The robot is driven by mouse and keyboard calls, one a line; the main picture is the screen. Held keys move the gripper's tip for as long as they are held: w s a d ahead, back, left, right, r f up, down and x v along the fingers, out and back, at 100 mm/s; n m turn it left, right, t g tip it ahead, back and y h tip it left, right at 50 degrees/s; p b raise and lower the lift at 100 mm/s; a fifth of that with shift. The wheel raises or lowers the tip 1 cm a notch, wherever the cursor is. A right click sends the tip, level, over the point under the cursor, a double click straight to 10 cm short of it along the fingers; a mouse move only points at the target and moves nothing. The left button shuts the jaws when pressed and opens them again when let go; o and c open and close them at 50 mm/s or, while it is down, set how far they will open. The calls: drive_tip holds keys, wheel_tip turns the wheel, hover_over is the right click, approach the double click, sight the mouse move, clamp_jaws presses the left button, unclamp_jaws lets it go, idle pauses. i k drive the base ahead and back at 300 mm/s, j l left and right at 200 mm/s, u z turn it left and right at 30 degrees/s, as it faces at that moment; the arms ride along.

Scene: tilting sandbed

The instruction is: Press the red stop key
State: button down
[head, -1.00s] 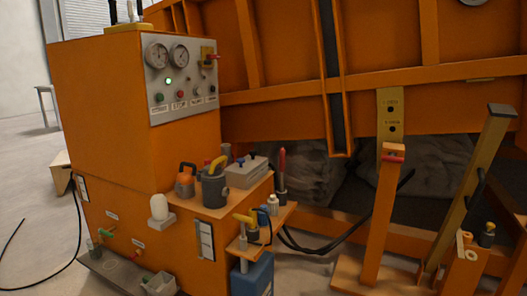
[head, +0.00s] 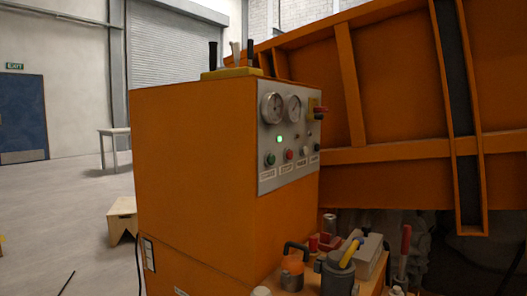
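The red stop key (head: 289,155) is a small round red button on the grey control panel (head: 266,181), on the right-hand face of the orange cabinet (head: 195,180). A green button (head: 270,160) sits just to its left, and pale knobs are to its right. A lit green lamp (head: 280,139) is above it, below two round gauges (head: 272,109). The labels under the buttons are too small to read now. Nothing covers the red key. My gripper is not in view.
Below the panel, a shelf holds an orange padlock-like item (head: 292,271), a grey pot with a yellow handle (head: 336,274) and a grey box (head: 366,247). Levers (head: 236,55) stand on the cabinet top. A wooden stool (head: 122,219) stands left; the floor there is mostly open.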

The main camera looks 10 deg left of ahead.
sight(289, 154)
drive_tip(key=i+j, duration=0.15)
drive_tip(key=j, duration=0.2)
drive_tip(key=i+j, duration=0.1)
drive_tip(key=j, duration=0.2)
drive_tip(key=i+j, duration=0.15)
drive_tip(key=j, duration=0.2)
drive_tip(key=i+j+z, duration=0.1)
drive_tip(key=j, duration=0.2)
